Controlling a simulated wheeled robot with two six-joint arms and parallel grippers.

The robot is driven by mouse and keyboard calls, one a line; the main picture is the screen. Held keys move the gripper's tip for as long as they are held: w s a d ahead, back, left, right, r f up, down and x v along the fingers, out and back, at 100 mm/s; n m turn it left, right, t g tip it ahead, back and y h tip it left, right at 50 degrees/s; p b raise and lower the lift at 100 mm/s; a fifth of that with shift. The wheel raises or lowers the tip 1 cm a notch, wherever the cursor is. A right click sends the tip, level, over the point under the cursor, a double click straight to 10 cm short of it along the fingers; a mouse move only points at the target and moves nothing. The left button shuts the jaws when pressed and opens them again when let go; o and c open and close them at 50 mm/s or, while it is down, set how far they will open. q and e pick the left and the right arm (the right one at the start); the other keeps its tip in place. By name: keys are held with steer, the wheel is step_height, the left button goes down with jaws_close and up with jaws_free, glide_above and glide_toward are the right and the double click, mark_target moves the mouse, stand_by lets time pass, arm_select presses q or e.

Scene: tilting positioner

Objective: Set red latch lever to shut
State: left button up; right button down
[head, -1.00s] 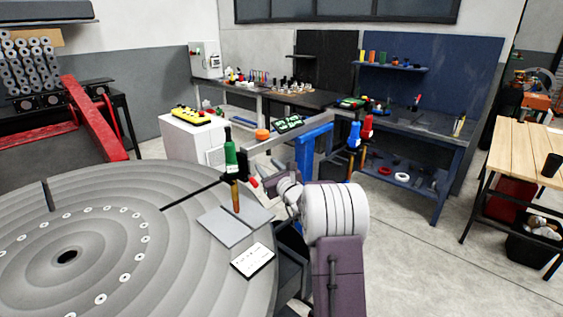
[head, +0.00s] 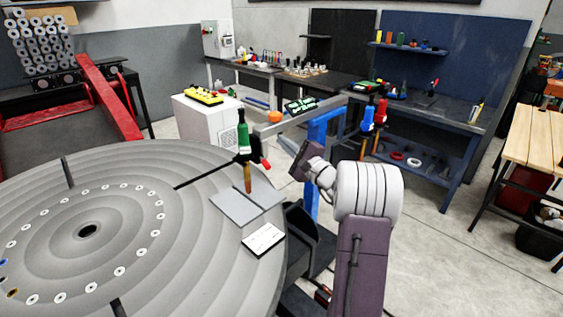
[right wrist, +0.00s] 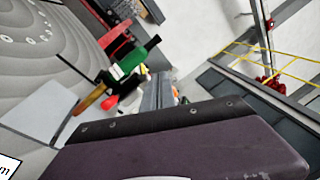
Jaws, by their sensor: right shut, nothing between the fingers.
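In the right wrist view the red tip (right wrist: 109,103) lies just below the green handle (right wrist: 132,61). I cannot tell its latch position from these views. My right gripper (head: 299,162) is shut and empty, a short way right of the red tip with a gap between them. Its purple body fills the bottom of the right wrist view; its fingertips are hard to make out. My left gripper is not in view.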

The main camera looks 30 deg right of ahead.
mark_target(264, 161)
steer(key=s+d+f+n+g+p, duration=0.1)
steer(key=s+d+f+n, duration=0.15)
steer(key=f, duration=0.45)
steer(key=s+d+f+n+p, duration=0.15)
steer(key=d+f, duration=0.25)
steer(key=f, duration=0.4)
steer(key=w+a+r+p, duration=0.1)
steer(key=w+a+p, duration=0.1)
steer(key=w, duration=0.3)
steer(key=w+a+r+m+p, duration=0.1)
steer(key=w+a+p, duration=0.2)
steer(key=w, duration=0.2)
steer(key=shift+w+a, duration=0.15)
steer(key=shift+w, duration=0.05)
steer(key=shift+f, duration=0.1)
